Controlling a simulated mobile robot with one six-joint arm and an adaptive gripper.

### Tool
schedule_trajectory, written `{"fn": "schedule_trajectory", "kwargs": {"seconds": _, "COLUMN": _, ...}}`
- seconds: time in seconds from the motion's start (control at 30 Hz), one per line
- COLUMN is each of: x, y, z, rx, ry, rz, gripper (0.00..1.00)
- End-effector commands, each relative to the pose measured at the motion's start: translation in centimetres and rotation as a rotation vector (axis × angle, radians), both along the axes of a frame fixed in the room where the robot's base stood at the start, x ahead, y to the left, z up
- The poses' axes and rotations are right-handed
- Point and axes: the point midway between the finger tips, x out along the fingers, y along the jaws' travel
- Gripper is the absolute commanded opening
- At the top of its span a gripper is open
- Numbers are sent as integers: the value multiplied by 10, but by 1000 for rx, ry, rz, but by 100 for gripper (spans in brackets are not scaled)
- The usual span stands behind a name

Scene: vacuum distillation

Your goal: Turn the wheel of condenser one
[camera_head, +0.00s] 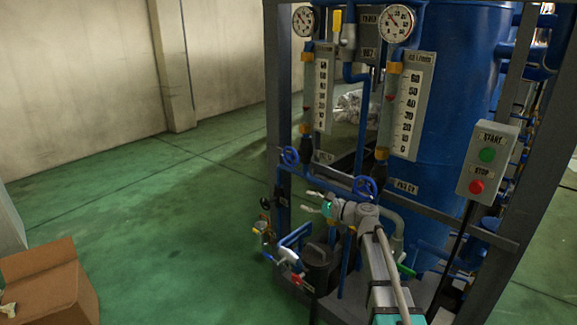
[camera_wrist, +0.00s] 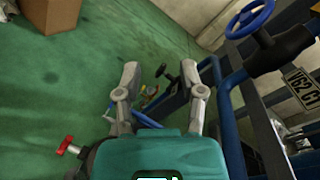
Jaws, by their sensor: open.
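Two blue handwheels sit on the dark frame below the gauge tubes. The left wheel (camera_head: 290,155) is under the left tube and the right wheel (camera_head: 365,187) is under the right tube. I cannot tell which belongs to condenser one. My gripper (camera_head: 308,201) is open and empty, pointing left, below and between the two wheels and touching neither. In the wrist view my gripper (camera_wrist: 168,78) has its fingers spread, and one blue wheel (camera_wrist: 250,18) shows at upper right, outside the fingers, near a plate (camera_wrist: 302,84).
A black-handled valve (camera_wrist: 166,72) shows beyond the fingers. A red-handled valve (camera_wrist: 68,146) is at lower left. The large blue tank (camera_head: 460,90) and the start/stop box (camera_head: 487,162) stand right. A cardboard box (camera_head: 48,285) lies on open green floor at left.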

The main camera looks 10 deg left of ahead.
Motion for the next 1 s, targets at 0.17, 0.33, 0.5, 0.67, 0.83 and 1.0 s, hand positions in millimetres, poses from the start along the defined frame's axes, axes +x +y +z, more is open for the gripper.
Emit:
{"fn": "schedule_trajectory", "kwargs": {"seconds": 0.17, "x": 33, "y": 0, "z": 14, "rx": 243, "ry": 113, "rz": -45, "gripper": 51}}
{"fn": "schedule_trajectory", "kwargs": {"seconds": 0.33, "x": 58, "y": -5, "z": 34, "rx": 455, "ry": 219, "rz": -68, "gripper": 51}}
{"fn": "schedule_trajectory", "kwargs": {"seconds": 0.5, "x": 75, "y": -11, "z": 46, "rx": 616, "ry": 301, "rz": -75, "gripper": 51}}
{"fn": "schedule_trajectory", "kwargs": {"seconds": 0.67, "x": 83, "y": -15, "z": 52, "rx": 694, "ry": 342, "rz": -77, "gripper": 51}}
{"fn": "schedule_trajectory", "kwargs": {"seconds": 0.83, "x": 84, "y": -15, "z": 53, "rx": 711, "ry": 352, "rz": -77, "gripper": 51}}
{"fn": "schedule_trajectory", "kwargs": {"seconds": 1.0, "x": 84, "y": -15, "z": 53, "rx": 708, "ry": 351, "rz": -77, "gripper": 51}}
